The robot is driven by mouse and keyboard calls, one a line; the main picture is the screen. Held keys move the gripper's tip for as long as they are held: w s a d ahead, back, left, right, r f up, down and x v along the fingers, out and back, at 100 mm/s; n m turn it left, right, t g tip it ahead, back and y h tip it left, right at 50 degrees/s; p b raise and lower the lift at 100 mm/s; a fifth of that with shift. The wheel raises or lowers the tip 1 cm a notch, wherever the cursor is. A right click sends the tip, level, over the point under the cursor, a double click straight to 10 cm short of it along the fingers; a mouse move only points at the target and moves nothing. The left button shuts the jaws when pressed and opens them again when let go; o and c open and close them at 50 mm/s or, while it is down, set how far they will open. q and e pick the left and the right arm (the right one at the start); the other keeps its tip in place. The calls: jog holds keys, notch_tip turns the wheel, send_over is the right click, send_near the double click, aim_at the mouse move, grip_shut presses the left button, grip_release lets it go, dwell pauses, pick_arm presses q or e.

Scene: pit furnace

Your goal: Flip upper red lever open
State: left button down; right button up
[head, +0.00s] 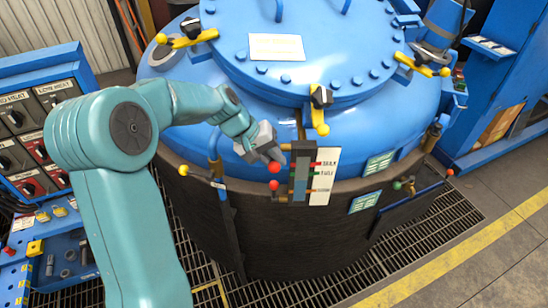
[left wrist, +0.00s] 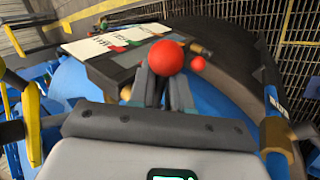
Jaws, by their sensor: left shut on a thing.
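The upper red lever's ball knob (head: 274,168) is on the front of the blue furnace vessel, beside a gauge and a white label plate. A second red knob (head: 273,184) is just below it. My left gripper (head: 272,155) reaches in from the left and is shut on the upper red lever. In the left wrist view, the upper red ball (left wrist: 166,57) shows large at the tips of my left gripper (left wrist: 164,85), with the other red knob (left wrist: 198,63) close to its right. The lever's stem is mostly hidden by the fingers. My right gripper is not in view.
The white label plate (head: 324,176) and gauge (head: 301,172) are just right of the knobs. Yellow clamps (head: 318,122) ring the lid (head: 340,60). A control panel (head: 35,120) stands at left; grating surrounds the vessel.

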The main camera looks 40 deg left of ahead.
pick_arm(q)
jog(key=shift+s+d+f, duration=0.15)
jog(key=shift+d+f, duration=0.05)
jog(key=c, duration=1.1)
grip_release()
jog(key=shift+s+r, duration=0.1)
jog(key=shift+r, duration=0.1)
jog(key=b+v, duration=0.1)
jog(key=v, duration=1.5)
jog(key=shift+a+b, duration=0.15)
jog(key=shift+b, duration=0.2)
jog(key=shift+s+r, duration=0.1)
